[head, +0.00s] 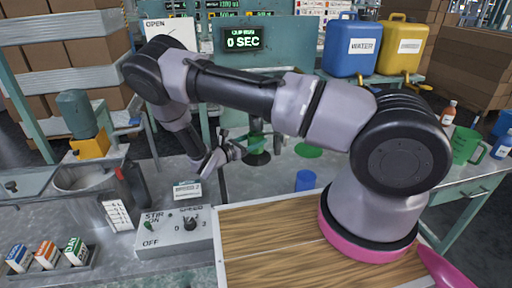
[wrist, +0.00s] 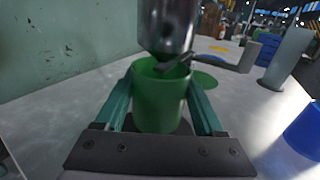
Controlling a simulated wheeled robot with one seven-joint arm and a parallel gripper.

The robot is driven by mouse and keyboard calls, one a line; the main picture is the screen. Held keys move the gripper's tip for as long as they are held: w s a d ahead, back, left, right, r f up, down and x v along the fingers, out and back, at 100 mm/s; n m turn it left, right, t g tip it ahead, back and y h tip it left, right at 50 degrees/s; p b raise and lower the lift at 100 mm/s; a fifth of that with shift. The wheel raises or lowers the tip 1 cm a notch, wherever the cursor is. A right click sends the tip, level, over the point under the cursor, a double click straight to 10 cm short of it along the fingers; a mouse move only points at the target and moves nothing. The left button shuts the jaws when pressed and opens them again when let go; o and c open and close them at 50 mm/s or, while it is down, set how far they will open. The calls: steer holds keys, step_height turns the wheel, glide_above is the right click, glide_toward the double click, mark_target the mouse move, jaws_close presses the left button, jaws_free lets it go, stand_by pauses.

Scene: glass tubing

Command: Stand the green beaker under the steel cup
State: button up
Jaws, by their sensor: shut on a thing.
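The green beaker (wrist: 158,100) is upright between the two teal fingers of my gripper (wrist: 162,82), which is shut on it. The steel cup (wrist: 168,24) hangs directly above, its tapered bottom at the beaker's open mouth. A dark lever juts right from below the cup. A dark round patch shows around the beaker's base; whether the base touches it I cannot tell. In the head view, my gripper (head: 238,151) is beside the green beaker (head: 256,140), which is small and partly hidden there.
A flat green disc (head: 308,150) lies to the right of the beaker. A blue cup (head: 305,180) stands nearer on the grey bench. A control box (head: 175,232) with a knob and a STIR switch is at front left. A teal wall (wrist: 60,40) rises left in the wrist view.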

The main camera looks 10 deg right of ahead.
steer(key=shift+w+d, duration=0.15)
steer(key=shift+d, duration=0.15)
steer(key=shift+f, duration=1.75)
steer(key=o, duration=1.3)
steer(key=shift+f, duration=0.1)
steer(key=shift+o, duration=0.2)
steer(key=shift+a, duration=0.2)
steer(key=v, duration=1.1)
steer(key=shift+s+a, duration=0.25)
